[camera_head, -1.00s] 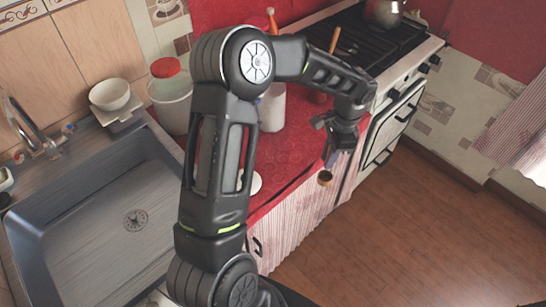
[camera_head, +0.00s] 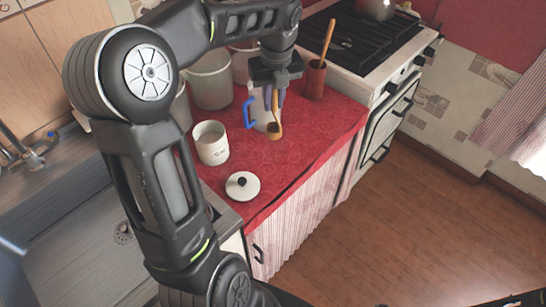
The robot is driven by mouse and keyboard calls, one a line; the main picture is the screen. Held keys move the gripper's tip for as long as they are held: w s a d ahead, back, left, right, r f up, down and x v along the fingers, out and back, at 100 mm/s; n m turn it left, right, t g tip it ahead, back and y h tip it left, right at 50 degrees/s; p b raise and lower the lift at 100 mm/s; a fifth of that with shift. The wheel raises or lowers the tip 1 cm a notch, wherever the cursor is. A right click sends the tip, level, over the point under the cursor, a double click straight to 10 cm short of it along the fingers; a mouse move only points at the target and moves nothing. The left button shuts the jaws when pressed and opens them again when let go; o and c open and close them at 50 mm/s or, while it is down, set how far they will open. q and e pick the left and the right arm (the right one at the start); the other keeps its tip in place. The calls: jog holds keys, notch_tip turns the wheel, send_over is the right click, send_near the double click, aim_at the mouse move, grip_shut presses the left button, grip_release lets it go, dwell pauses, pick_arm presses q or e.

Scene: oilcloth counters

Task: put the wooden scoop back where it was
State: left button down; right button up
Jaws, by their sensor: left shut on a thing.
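My left gripper (camera_head: 273,98) reaches over the red counter and points down. It is shut on the wooden scoop (camera_head: 275,131), whose handle runs up between the fingers and whose bowl hangs lowest. The scoop appears in front of a white jug with a blue handle (camera_head: 248,112); I cannot tell whether they touch. An open white canister (camera_head: 211,148) stands to the left of the scoop. A white lid with a black knob (camera_head: 243,188) lies nearer on the counter. My right gripper is not in view.
A red utensil pot (camera_head: 314,82) with a wooden-handled utensil stands by the stove (camera_head: 365,48). Larger pale canisters (camera_head: 211,82) stand at the back, partly behind my arm. The red counter (camera_head: 305,140) is clear to the right of the scoop.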

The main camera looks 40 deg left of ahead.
pick_arm(q)
send_over(273, 129)
jog(key=s+d, duration=0.1)
jog(key=shift+f, duration=2.65)
jog(key=shift+f, duration=2.4)
jog(key=shift+f, duration=0.15)
jog(key=c, duration=1.3)
grip_release()
jog(key=shift+c, duration=0.2)
jog(key=r, duration=0.4)
jog(key=d+r, duration=0.1)
jog(key=r, duration=0.7)
jog(key=shift+s+d+r, duration=0.15)
jog(key=shift+s, duration=0.25)
